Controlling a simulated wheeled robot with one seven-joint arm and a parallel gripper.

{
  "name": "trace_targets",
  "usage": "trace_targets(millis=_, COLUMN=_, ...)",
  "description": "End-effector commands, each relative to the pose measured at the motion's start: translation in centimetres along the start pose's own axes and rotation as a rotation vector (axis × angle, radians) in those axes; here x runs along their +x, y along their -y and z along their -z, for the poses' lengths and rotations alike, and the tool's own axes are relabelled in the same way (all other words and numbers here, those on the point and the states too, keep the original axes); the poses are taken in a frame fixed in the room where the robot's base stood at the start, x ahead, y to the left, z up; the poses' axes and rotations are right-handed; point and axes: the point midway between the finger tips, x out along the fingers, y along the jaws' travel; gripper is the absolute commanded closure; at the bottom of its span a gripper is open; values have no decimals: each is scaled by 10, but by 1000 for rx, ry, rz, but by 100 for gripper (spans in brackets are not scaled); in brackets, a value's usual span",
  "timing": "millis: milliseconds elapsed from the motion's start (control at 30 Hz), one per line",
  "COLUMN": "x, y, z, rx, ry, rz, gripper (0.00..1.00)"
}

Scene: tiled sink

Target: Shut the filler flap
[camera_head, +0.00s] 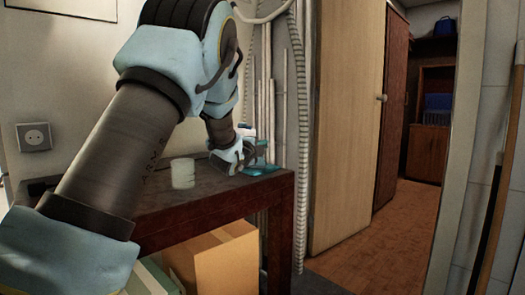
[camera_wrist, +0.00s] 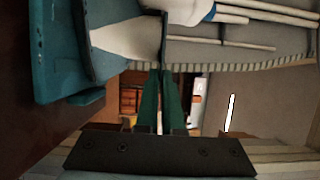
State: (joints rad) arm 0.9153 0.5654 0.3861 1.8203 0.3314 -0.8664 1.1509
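A teal and white appliance, which looks like an iron, is at the right end of the dark table; its teal part (camera_head: 262,169) shows just beyond my gripper. In the wrist view its teal body (camera_wrist: 62,50) fills the upper left, with a pale panel beside it. A thin dark upright edge (camera_wrist: 165,38) stands at the fingertips; I cannot tell whether it is the filler flap, nor its angle. My gripper (camera_head: 246,163) is low over the table's right end. In the wrist view its green fingers (camera_wrist: 161,72) are together with only a sliver between them, holding nothing visible.
A pale round container (camera_head: 183,173) stands on the dark table (camera_head: 215,194), left of my gripper. A cardboard box (camera_head: 222,262) is below. Pipes and a ribbed hose (camera_head: 302,130) run up the wall behind. Open floor (camera_head: 375,240) lies to the right.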

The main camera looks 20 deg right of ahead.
Motion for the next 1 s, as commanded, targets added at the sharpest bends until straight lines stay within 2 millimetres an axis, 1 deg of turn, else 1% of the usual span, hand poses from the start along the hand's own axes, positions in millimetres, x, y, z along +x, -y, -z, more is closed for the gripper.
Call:
trace_targets(millis=367, x=0, y=-1, z=1, rx=4, ry=-2, rz=-1, gripper=100)
trace_targets(millis=400, x=0, y=-1, z=1, rx=4, ry=-2, rz=-1, gripper=94)
trace_targets(millis=500, x=0, y=-1, z=1, rx=4, ry=-2, rz=-1, gripper=83)
trace_targets(millis=767, x=-1, y=-1, z=0, rx=3, ry=-1, rz=0, gripper=82)
trace_targets(millis=867, x=-7, y=0, z=0, rx=3, ry=0, rz=0, gripper=82)
trace_targets(millis=967, x=-21, y=0, z=0, rx=3, ry=0, rz=0, gripper=82)
trace_targets(millis=1000, x=-28, y=0, z=0, rx=2, ry=0, rz=0, gripper=82)
